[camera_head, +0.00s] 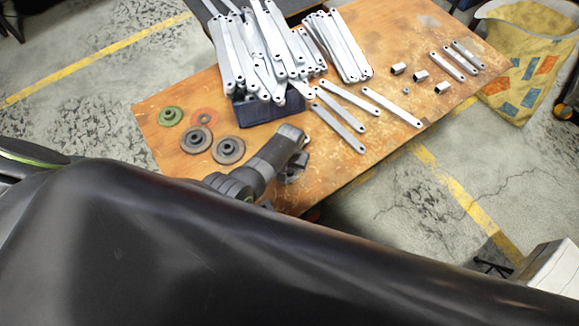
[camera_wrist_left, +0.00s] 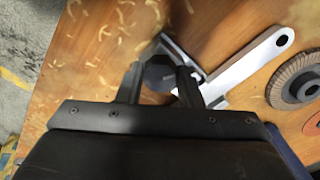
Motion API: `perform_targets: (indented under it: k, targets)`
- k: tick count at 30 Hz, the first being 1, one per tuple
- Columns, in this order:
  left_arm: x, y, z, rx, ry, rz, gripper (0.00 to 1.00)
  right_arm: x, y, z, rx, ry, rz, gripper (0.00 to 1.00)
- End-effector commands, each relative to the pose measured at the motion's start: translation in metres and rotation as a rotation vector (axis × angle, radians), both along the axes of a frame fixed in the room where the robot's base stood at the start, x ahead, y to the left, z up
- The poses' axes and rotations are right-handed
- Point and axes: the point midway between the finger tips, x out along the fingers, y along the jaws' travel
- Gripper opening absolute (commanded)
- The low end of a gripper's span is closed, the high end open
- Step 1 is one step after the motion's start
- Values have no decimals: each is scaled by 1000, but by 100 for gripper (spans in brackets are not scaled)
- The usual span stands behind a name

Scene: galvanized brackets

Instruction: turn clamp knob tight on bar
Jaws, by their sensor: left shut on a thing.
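In the left wrist view, my left gripper (camera_wrist_left: 160,75) is shut on a dark round clamp knob (camera_wrist_left: 158,80), one finger on each side of it. The clamp's metal frame (camera_wrist_left: 178,47) shows just beyond the knob. A silver bar (camera_wrist_left: 250,60) with a hole at its end runs from the clamp to the upper right. My fingers hide part of where clamp and bar meet. In the head view my left gripper (camera_head: 291,171) is low at the table's near edge, and the clamp cannot be made out there. My right gripper is not in view.
The worn orange table (camera_head: 400,150) holds a blue crate (camera_head: 255,112) piled with silver brackets. Grinding discs (camera_head: 228,150) lie left of my wrist. Loose bars (camera_head: 338,130) and small metal blocks (camera_head: 420,76) lie to the right. A large dark shape hides the lower head view.

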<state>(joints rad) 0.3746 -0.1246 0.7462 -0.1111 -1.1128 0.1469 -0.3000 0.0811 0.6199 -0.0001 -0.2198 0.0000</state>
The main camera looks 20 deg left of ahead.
Motion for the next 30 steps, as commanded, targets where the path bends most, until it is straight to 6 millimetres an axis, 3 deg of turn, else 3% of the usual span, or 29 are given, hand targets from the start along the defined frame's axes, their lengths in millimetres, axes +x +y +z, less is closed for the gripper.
perform_targets:
  k: [24,30]
  targets:
    - [0,0,1,1,0,-942,10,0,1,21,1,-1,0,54]
    - [1,0,1,1,-1,-1072,10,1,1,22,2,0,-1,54]
